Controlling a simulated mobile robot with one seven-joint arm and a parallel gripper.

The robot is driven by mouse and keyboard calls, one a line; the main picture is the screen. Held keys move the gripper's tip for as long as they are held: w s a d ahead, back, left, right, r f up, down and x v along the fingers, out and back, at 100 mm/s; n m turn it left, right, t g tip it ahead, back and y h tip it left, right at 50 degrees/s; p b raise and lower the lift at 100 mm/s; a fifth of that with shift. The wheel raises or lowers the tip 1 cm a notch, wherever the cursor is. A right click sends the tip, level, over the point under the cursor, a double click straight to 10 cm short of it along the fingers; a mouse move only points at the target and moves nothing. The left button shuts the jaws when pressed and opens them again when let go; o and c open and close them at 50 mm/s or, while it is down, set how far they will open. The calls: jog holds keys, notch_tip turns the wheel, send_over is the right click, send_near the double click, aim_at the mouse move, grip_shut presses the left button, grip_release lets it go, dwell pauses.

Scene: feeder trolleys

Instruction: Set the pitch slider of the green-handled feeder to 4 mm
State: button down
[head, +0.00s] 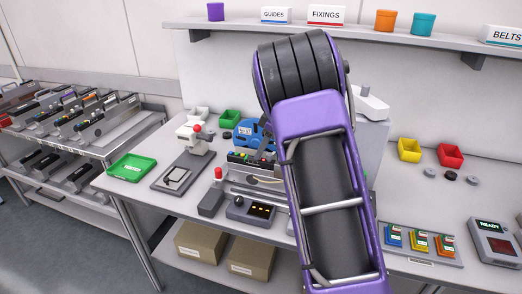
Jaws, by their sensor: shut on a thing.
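A feeder (238,167) with a blue reel (248,133) and small coloured parts along its top sits on the workbench, partly behind my purple and black arm. Its handle is hidden or too small to make out, so I cannot tell whether it is the green-handled one. Its pitch slider and setting cannot be read. My arm comes up from the lower right and bends over the bench. My gripper is hidden behind the arm, so its fingertips and anything between them do not show.
Several feeders stand on a grey trolley (95,142) at the left. On the bench (130,187) are a green tray (131,168), a red-knobbed press (194,140), a dark control box (250,212), coloured blocks on a plate and a READY display (494,241). A shelf (215,24) runs above.

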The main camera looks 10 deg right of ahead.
jog(key=shift+w+a+b, duration=0.25)
jog(key=shift+a+b, duration=0.1)
jog(key=shift+w+a, duration=0.15)
jog(key=shift+a, duration=0.2)
jog(key=shift+r, duration=0.1)
jog(key=c, duration=0.8)
grip_release()
jog(key=v, duration=1.7)
jog(key=shift+r+p, duration=0.2)
jog(key=shift+p, duration=0.1)
